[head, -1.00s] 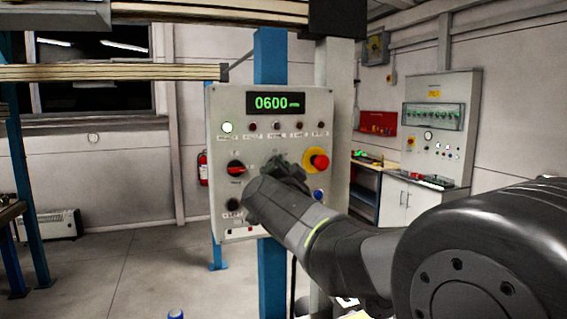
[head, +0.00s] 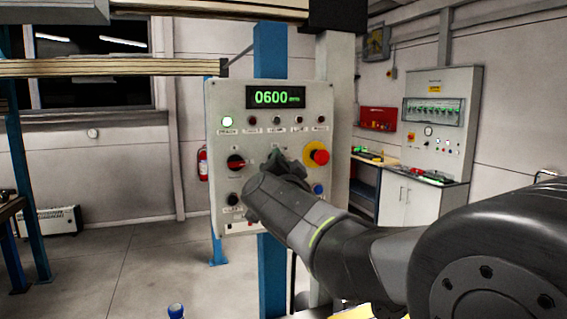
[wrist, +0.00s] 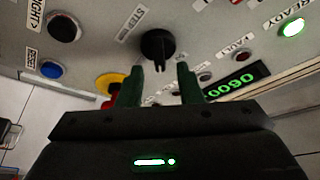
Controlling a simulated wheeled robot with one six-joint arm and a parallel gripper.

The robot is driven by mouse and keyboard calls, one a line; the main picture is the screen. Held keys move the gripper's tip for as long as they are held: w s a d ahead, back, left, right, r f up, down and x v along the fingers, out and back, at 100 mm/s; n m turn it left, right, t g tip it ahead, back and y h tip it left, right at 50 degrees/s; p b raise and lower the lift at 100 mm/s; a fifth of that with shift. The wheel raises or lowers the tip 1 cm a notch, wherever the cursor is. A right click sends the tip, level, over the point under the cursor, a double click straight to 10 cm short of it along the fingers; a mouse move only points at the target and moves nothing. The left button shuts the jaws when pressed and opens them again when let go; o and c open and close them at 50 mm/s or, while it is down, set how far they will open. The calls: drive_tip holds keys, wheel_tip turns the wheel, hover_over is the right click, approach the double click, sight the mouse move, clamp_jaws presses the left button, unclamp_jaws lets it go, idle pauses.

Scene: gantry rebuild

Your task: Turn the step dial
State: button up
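The step dial (wrist: 157,45) is a black knob on the grey control panel, beside a label reading STEP in the wrist view. My gripper (wrist: 160,78) is open and empty, with two green fingers pointing toward the panel. The dial shows just beyond the gap between the fingertips; I cannot tell whether they touch it. The green display (head: 277,97) reads 0600.
A red emergency stop (head: 317,155) on a yellow base sits close right of my gripper. A red-and-black selector (head: 236,162) is to the left. A blue reset button (wrist: 50,69) and a black button (wrist: 64,27) are nearby. A blue post (head: 271,275) stands below the panel.

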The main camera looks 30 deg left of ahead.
drive_tip(key=b+v, duration=0.2)
drive_tip(key=v, duration=1)
drive_tip(key=shift+s+d, duration=0.2)
drive_tip(key=shift+s, duration=0.15)
drive_tip(key=shift+w, duration=0.15)
drive_tip(key=p+x, duration=0.2)
drive_tip(key=x, duration=1.1)
drive_tip(key=shift+w+a+p, duration=0.2)
drive_tip(key=shift+w+p, duration=0.1)
drive_tip(key=shift+s, duration=0.15)
drive_tip(key=b+v, duration=0.3)
drive_tip(key=v, duration=1.1)
drive_tip(key=shift+w+a+r+n+g+y, duration=2.05)
drive_tip(key=shift+w+a+n, duration=2)
drive_tip(key=shift+w+n, duration=1.7)
drive_tip(key=s+d+f+n+y+b, duration=0.1)
drive_tip(key=s+d+f+b, duration=0.2)
drive_tip(key=s+d, duration=0.2)
drive_tip(key=shift+s+d+t+b, duration=0.2)
drive_tip(key=shift+d+t+b, duration=0.1)
drive_tip(key=shift+d+t, duration=0.1)
